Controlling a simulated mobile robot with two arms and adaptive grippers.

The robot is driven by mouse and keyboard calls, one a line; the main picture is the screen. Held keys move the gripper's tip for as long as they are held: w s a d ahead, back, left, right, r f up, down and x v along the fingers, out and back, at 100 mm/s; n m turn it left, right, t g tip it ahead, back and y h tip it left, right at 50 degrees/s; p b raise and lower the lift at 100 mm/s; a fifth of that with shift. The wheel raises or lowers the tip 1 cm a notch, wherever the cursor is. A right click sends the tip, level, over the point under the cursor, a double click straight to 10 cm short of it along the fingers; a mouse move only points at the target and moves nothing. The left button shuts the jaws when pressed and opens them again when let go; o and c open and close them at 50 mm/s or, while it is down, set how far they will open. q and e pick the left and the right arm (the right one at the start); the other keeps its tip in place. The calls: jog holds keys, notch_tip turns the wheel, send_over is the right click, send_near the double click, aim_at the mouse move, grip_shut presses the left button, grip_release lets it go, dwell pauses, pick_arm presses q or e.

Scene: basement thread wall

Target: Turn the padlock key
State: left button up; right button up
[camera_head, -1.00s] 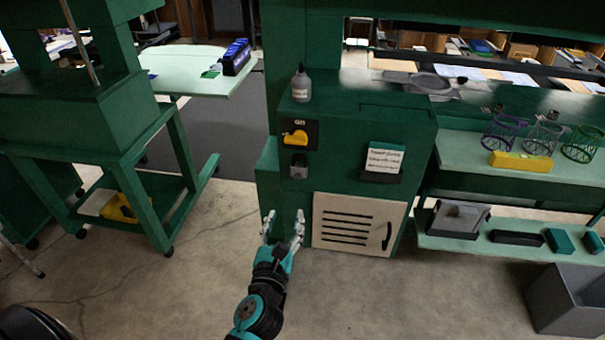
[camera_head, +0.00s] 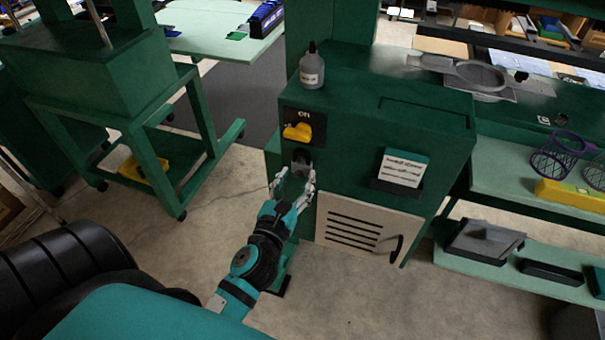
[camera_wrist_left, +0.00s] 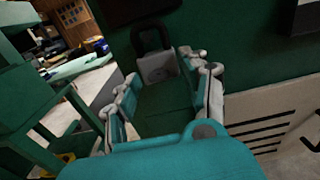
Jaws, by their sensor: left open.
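The padlock (camera_head: 301,158) hangs on the front of the green cabinet, just below the yellow switch handle. In the left wrist view the padlock (camera_wrist_left: 157,66) has a grey body and a dark shackle. No key can be made out. My left gripper (camera_head: 294,181) is open and empty, just below and in front of the padlock in the head view. In the left wrist view its fingers (camera_wrist_left: 168,82) stand apart, with the padlock beyond and between them. I cannot tell whether they touch it. My right gripper is not in view.
The yellow switch handle (camera_head: 298,132) sits on a dark plate marked ON. A grey bottle (camera_head: 312,68) stands on the green cabinet (camera_head: 350,115). A note card (camera_head: 403,168) and a vented panel (camera_head: 350,225) are to the right.

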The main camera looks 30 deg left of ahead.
pick_arm(q)
jog(key=shift+s, duration=0.1)
jog(key=shift+c, duration=0.8)
grip_shut()
jog(key=shift+a, duration=0.1)
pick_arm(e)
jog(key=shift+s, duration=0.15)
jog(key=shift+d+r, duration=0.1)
